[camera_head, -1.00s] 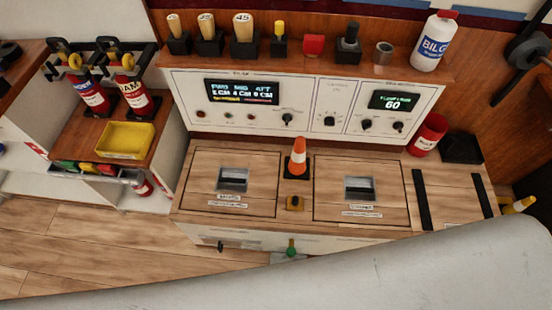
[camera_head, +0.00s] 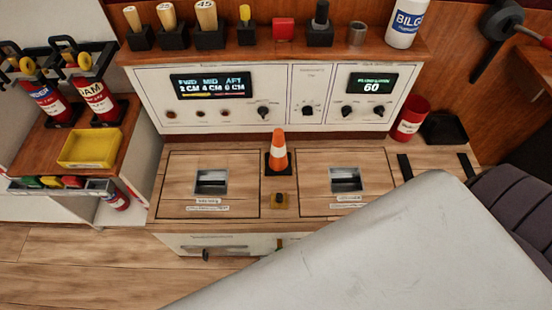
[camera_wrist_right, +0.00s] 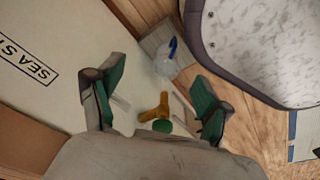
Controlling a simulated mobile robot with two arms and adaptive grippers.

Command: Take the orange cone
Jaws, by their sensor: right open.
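The orange cone (camera_head: 278,152) with a white band stands upright on a black base on the wooden counter, between two hatch panels, in the head view. The cone is not seen in that view. My large pale arm covers the lower right of the head view, and its gripper is hidden there. My left gripper is not in view.
A control panel (camera_head: 235,98) rises behind the cone. Left hatch (camera_head: 180,165) and right hatch (camera_head: 320,165) flank it. A red can (camera_head: 410,120) stands at right, a yellow tray (camera_head: 92,148) at left. The wrist view shows a white wall with lettering (camera_wrist_right: 28,66).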

